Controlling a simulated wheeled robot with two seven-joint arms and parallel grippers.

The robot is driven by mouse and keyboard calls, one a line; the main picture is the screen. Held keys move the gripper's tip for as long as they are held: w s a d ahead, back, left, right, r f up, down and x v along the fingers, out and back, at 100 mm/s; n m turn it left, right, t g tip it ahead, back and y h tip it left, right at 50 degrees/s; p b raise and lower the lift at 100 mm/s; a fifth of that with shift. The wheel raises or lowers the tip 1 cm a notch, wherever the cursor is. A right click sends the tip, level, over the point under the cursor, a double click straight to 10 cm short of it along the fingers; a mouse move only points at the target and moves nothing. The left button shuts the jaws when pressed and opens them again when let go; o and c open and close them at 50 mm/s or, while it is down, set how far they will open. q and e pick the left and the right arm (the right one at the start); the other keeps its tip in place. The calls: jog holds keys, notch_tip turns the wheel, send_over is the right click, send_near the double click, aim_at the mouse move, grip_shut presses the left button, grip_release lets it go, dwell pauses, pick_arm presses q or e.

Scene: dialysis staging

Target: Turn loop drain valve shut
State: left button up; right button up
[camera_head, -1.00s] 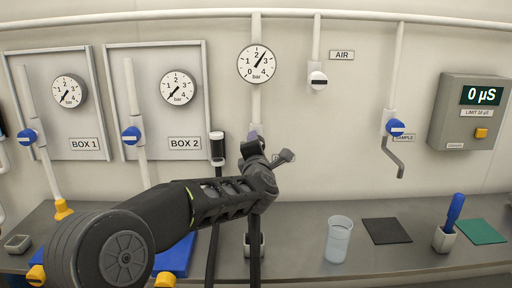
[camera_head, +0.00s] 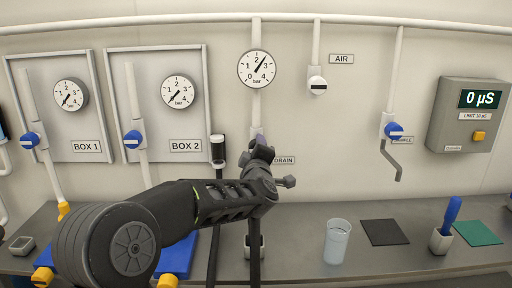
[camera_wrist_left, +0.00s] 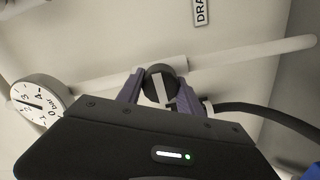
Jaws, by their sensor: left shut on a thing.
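The loop drain valve has a round dark knob with a pale bar, seen in the left wrist view (camera_wrist_left: 157,86) on a pale vertical pipe. My left gripper (camera_head: 258,150) is at this pipe in the head view, and its wrist and fingers hide the knob there. In the left wrist view its two purple-grey fingers (camera_wrist_left: 159,87) stand on either side of the knob, shut on it. The DRAIN label (camera_head: 284,160) is partly visible just right of the gripper. My right gripper is out of view.
A pressure gauge (camera_head: 257,69) is above the valve. The AIR valve (camera_head: 317,85) and sample valve (camera_head: 393,130) are to the right. A clear beaker (camera_head: 338,241) and a dark mat (camera_head: 384,232) are on the grey counter. A dark hose (camera_wrist_left: 263,113) runs near the fingers.

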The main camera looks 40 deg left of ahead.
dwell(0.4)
pick_arm(q)
jog(key=o, duration=1.4)
jog(key=b+v, duration=0.1)
jog(key=v, duration=0.6)
jog(key=shift+s+d, duration=0.3)
